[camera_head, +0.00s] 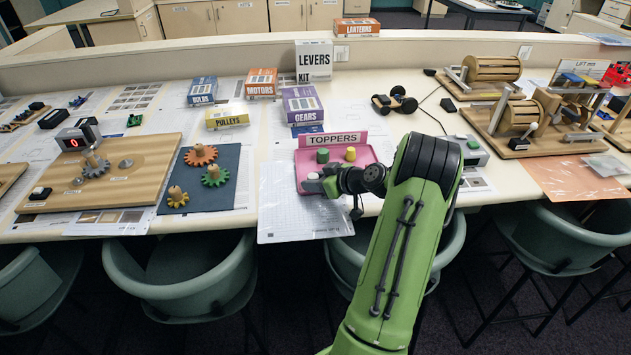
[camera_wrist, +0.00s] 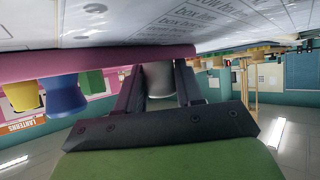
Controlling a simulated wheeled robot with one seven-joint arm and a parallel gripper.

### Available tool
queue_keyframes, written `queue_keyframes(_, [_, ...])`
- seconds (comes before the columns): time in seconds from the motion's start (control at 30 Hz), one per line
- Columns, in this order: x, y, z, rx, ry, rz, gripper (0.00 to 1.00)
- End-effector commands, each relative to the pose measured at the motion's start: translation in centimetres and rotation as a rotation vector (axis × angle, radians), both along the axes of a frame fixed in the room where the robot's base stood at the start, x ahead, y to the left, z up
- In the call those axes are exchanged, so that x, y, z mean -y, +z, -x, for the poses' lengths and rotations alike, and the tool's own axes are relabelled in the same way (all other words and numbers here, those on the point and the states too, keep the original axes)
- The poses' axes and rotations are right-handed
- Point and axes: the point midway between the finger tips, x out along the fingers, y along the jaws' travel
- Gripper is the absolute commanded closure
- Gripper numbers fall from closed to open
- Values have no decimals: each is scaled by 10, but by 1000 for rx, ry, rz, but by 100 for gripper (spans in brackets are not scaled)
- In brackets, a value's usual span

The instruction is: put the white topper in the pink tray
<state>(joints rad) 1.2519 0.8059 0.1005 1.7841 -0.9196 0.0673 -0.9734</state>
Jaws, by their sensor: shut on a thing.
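My gripper (camera_head: 325,184) is at the tray's front left part, shut on the white topper (camera_head: 312,176). In the wrist view the white topper (camera_wrist: 159,80) sits between the fingers (camera_wrist: 157,74), close to the pink tray (camera_wrist: 100,63). I cannot tell whether it touches the tray. That view also shows a blue topper (camera_wrist: 63,96), hidden in the head view.
The "TOPPERS" sign (camera_head: 333,139) stands at the tray's back edge. A white gridded mat (camera_head: 290,222) lies in front left. Gears (camera_head: 215,175) on a dark mat are to the left, labelled boxes (camera_head: 302,105) behind. Chairs (camera_head: 185,275) line the table's front.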

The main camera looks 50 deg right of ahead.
Motion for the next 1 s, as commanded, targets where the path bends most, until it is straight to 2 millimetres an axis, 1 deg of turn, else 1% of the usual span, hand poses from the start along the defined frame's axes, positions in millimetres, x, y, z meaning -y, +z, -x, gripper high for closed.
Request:
queue_keyframes(0.03, [0,-2,0,0,0,0,60])
queue_keyframes(0.1, [0,-1,0,0,0,0,53])
queue_keyframes(0.33, [-1,-1,0,0,1,-2,53])
queue_keyframes(0.43, [-1,4,0,-1,1,-2,53])
queue_keyframes(0.47, [0,6,3,-1,0,-1,53])
queue_keyframes(0.57, [3,17,24,-1,-5,1,53])
queue_keyframes(0.7, [6,36,59,-1,-6,1,53])
queue_keyframes(0.8, [8,49,80,0,-4,1,53])
queue_keyframes(0.9, [9,57,95,0,-3,1,53])
queue_keyframes(1.0, [9,61,103,0,0,0,53])
